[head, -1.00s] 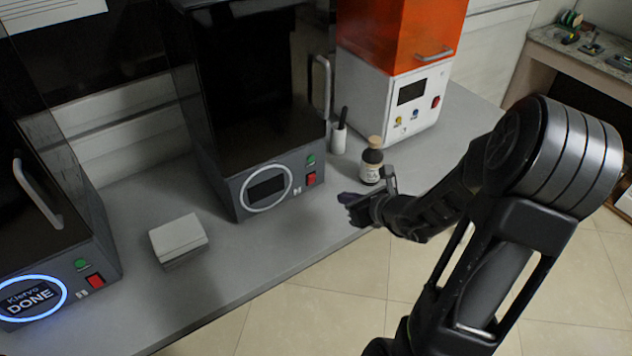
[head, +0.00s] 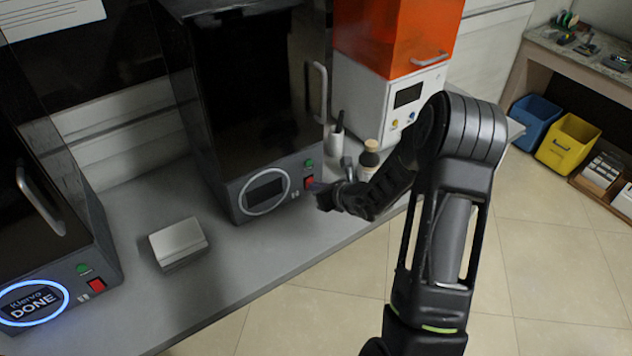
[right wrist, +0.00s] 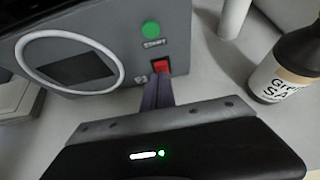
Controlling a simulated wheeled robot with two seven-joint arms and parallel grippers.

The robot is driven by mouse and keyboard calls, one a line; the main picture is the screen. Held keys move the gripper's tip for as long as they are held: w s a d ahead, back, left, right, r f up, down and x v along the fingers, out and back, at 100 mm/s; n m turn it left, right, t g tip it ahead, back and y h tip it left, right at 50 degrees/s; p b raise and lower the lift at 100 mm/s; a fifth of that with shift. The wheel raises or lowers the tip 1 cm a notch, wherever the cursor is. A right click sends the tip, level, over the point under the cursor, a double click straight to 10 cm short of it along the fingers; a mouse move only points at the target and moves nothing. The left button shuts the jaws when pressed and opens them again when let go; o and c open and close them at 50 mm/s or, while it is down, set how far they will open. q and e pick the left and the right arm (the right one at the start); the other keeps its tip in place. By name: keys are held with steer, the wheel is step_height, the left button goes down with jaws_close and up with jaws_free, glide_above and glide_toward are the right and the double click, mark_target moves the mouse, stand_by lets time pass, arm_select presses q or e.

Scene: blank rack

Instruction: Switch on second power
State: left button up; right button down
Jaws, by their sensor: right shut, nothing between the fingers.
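The second machine (head: 240,120) is a dark box in the middle of the bench, with a dark unlit round display (head: 265,190). Its green button (head: 308,163) sits above a red switch (head: 309,182) on the front panel's right side. My right gripper (head: 318,190) is shut and empty, just in front of the red switch. In the right wrist view the closed fingertips (right wrist: 158,82) are at the lower edge of the red switch (right wrist: 161,66); I cannot tell whether they touch. The green button marked START (right wrist: 150,29) is above. My left gripper is not in view.
The first machine (head: 50,220) at left has a lit blue ring reading DONE. A white block (head: 178,241) lies between the machines. A labelled bottle (right wrist: 285,70) stands close to the right of my right gripper. An orange-topped machine (head: 390,95) stands behind.

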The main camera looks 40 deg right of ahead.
mark_target(307, 174)
steer(key=shift+w, duration=0.45)
steer(key=shift+w+r+b, duration=0.15)
steer(key=shift+w+b, duration=0.45)
steer(key=shift+b, duration=0.4)
steer(key=shift+r, duration=0.3)
steer(key=shift+r+p, duration=0.45)
steer(key=shift+r, duration=0.4)
